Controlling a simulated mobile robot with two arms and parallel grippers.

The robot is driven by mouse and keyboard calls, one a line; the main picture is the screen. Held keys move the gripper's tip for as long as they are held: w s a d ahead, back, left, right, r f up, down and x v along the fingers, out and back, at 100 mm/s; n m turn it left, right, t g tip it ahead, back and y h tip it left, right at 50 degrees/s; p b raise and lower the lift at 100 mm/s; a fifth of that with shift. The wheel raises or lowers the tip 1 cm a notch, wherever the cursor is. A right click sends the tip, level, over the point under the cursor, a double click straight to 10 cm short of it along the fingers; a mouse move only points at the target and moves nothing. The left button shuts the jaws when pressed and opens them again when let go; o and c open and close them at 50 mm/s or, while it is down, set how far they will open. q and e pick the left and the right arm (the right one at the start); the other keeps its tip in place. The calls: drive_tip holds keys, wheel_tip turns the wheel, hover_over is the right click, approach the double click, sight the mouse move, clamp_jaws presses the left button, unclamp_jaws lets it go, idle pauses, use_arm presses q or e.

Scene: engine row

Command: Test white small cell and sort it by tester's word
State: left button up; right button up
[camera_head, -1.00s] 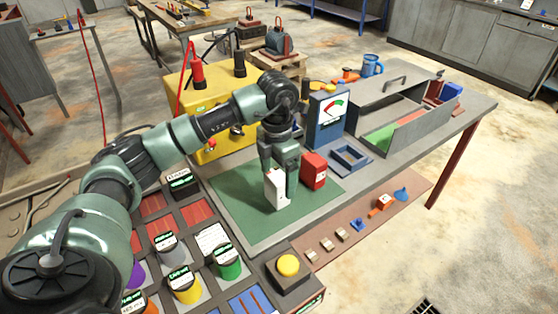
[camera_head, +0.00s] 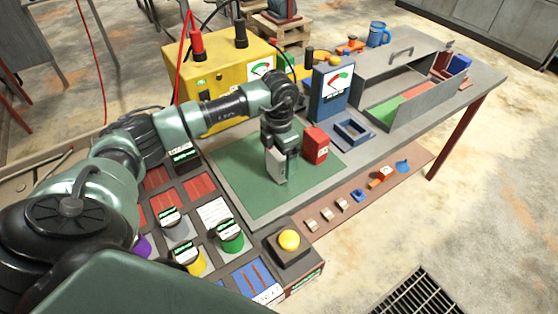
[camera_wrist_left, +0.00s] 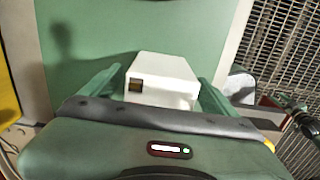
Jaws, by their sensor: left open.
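The white small cell (camera_head: 274,166) stands upright on the green mat (camera_head: 250,200). My left gripper (camera_head: 281,160) points down over it, open, with a finger on each side of it. In the left wrist view the white cell (camera_wrist_left: 162,80) sits between the two spread fingers, with a small dark window on its face. A red cell (camera_head: 316,146) stands just right of the gripper. The blue tester (camera_head: 331,92) with a red-green dial is behind it, and a blue cradle (camera_head: 353,132) lies in front of the tester.
A grey bin (camera_head: 428,112) with green and red floors stands at right. A yellow box (camera_head: 222,75) with cables is behind my arm. A tray of labelled jars (camera_head: 229,236) and a yellow button (camera_head: 289,240) are in front. Small parts lie on a lower shelf.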

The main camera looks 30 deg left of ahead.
use_arm(q)
drive_tip(key=c, duration=1.7)
drive_tip(key=shift+r, duration=0.1)
clamp_jaws()
drive_tip(key=shift+w, duration=0.1)
